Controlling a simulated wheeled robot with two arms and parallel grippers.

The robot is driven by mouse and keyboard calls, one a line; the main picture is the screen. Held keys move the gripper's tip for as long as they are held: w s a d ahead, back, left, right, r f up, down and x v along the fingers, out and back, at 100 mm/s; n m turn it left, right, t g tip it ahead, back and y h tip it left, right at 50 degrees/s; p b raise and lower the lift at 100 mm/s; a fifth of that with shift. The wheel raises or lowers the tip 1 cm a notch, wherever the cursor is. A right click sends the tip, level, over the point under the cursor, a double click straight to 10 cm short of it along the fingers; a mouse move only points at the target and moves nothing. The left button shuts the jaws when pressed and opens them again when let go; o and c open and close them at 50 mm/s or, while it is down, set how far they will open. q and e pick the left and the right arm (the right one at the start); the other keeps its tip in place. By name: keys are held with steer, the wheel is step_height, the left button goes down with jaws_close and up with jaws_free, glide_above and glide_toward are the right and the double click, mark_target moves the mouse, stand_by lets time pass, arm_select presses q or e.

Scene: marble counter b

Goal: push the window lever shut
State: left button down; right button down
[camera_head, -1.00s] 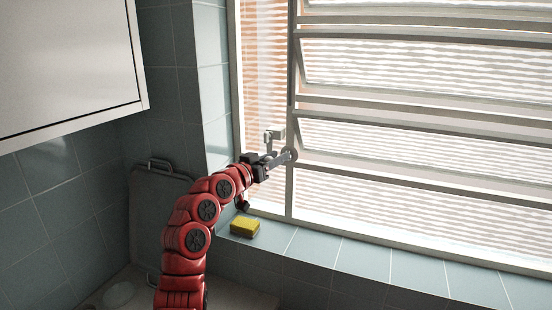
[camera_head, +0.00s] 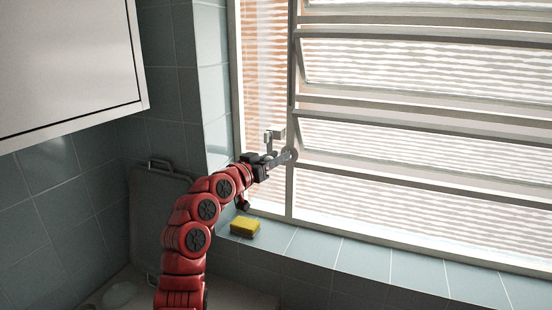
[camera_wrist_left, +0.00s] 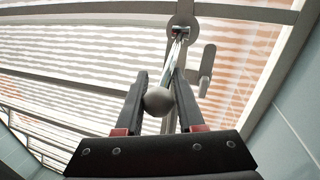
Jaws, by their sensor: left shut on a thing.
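The window lever (camera_head: 280,159) is a grey metal arm running from a round pivot on the window's upright frame bar. It points left and slightly down toward my left gripper (camera_head: 266,166). In the left wrist view the lever (camera_wrist_left: 176,56) runs from the pivot disc at the top down between the fingers. Its round grey knob (camera_wrist_left: 158,101) sits between the two dark fingers of my left gripper (camera_wrist_left: 160,88), which is shut on the lever. Some of the lever is hidden by the fingers. My right gripper is not in view.
The slatted window (camera_head: 400,145) has several tilted panes. A small grey catch (camera_head: 274,135) is just above the gripper. A yellow sponge (camera_head: 245,226) lies on the tiled sill (camera_head: 340,250). A white cabinet (camera_head: 65,60) hangs at upper left. A dark tray (camera_head: 150,215) leans in the corner.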

arm_select(q)
steer(key=shift+d, duration=0.15)
steer(key=w+d+r+n+g+y+p, duration=0.1)
steer(key=w+r+g+y+p, duration=0.2)
steer(key=p, duration=0.6)
steer(key=shift+w+d+r+g, duration=0.15)
steer(key=shift+w+r+g, duration=0.25)
steer(key=shift+r+g, duration=0.9)
steer(key=shift+f, duration=0.2)
